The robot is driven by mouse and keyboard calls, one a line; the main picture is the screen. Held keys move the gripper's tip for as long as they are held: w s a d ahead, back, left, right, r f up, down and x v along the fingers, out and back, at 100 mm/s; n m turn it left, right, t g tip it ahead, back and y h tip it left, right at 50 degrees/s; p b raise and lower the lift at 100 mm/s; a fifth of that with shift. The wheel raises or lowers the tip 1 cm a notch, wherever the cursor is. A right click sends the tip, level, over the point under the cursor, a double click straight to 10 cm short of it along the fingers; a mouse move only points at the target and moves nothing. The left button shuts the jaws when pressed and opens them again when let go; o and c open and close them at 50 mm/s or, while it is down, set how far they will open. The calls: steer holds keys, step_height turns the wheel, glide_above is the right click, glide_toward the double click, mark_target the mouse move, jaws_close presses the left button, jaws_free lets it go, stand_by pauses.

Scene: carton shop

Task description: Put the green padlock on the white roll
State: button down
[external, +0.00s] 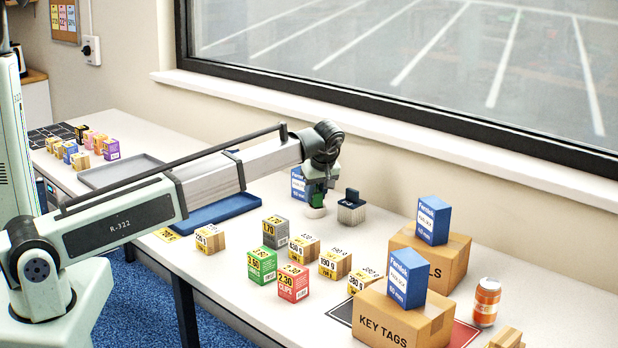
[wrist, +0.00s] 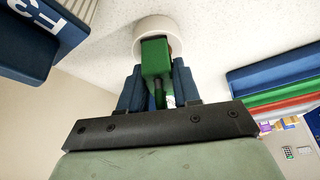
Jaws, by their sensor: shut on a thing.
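The green padlock (external: 317,199) is between the fingers of my gripper (external: 318,189), which is shut on it. The white roll (external: 314,212) stands on the table directly below the padlock. In the wrist view the green padlock (wrist: 155,58) sits between the dark blue fingers of my gripper (wrist: 157,78), with its body in front of the white roll (wrist: 146,27). The padlock hides part of the roll. I cannot tell whether the padlock touches the roll.
A blue box (external: 298,183) stands just behind the roll. A blue tray (external: 222,209) lies to the left. Several small price-marked boxes (external: 275,232) stand in front.

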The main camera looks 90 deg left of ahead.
steer(key=c, duration=0.8)
jaws_free()
steer(key=shift+f, duration=0.1)
steer(key=v, duration=1.2)
